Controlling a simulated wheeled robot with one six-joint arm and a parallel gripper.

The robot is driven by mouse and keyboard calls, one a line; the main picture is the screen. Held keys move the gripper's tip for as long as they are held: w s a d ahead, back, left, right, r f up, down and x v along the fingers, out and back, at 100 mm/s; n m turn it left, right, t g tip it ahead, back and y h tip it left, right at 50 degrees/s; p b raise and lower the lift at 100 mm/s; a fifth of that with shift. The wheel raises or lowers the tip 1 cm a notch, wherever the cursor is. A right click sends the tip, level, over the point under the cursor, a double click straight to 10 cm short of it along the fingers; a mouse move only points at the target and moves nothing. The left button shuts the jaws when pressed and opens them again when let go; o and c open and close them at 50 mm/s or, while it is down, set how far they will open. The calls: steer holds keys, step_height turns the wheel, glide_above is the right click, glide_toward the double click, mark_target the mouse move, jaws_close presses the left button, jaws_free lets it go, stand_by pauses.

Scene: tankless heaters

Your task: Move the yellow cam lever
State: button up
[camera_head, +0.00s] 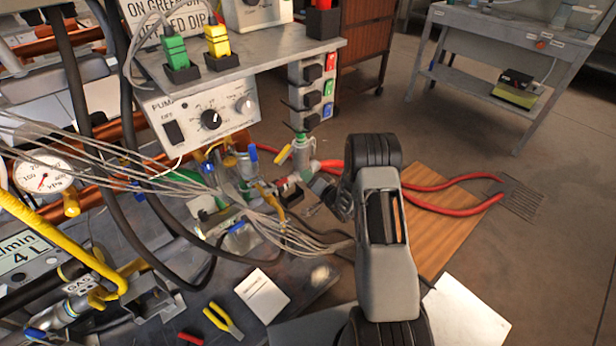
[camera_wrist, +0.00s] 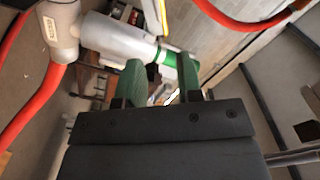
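The yellow cam lever (camera_head: 284,154) sticks out to the left of a silver coupling with a green band (camera_head: 302,150), below the shelf in the head view. In the wrist view the silver coupling (camera_wrist: 120,38) lies across the top, with its green ring (camera_wrist: 168,58) just past my fingertips. A narrow yellow-edged strip (camera_wrist: 161,14) shows at the top there; I cannot tell if it is the lever. My gripper (camera_wrist: 162,72) has its two green fingers apart with a gap between them. In the head view my arm hides most of the gripper.
Red hoses (camera_head: 440,187) run right from the fittings over a wooden board (camera_head: 440,225). Grey cables and black hoses crowd the left. The shelf (camera_head: 240,65) with control boxes overhangs the coupling. Open floor lies to the right.

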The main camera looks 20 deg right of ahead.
mark_target(282, 160)
steer(key=shift+o, duration=0.7)
steer(key=w+a+f+b, duration=0.1)
steer(key=w+a+b, duration=0.1)
steer(key=b, duration=0.3)
steer(key=shift+f, duration=0.3)
steer(key=b+x, duration=0.2)
steer(key=x, duration=0.5)
steer(key=b+x, duration=0.3)
steer(key=x, duration=0.4)
steer(key=shift+a+r+b, duration=0.1)
steer(key=shift+r+b, duration=0.1)
steer(key=shift+b, duration=0.1)
steer(key=shift+w+a+r, duration=0.1)
steer(key=shift+w+a, duration=0.1)
steer(key=shift+w, duration=0.15)
jaws_close()
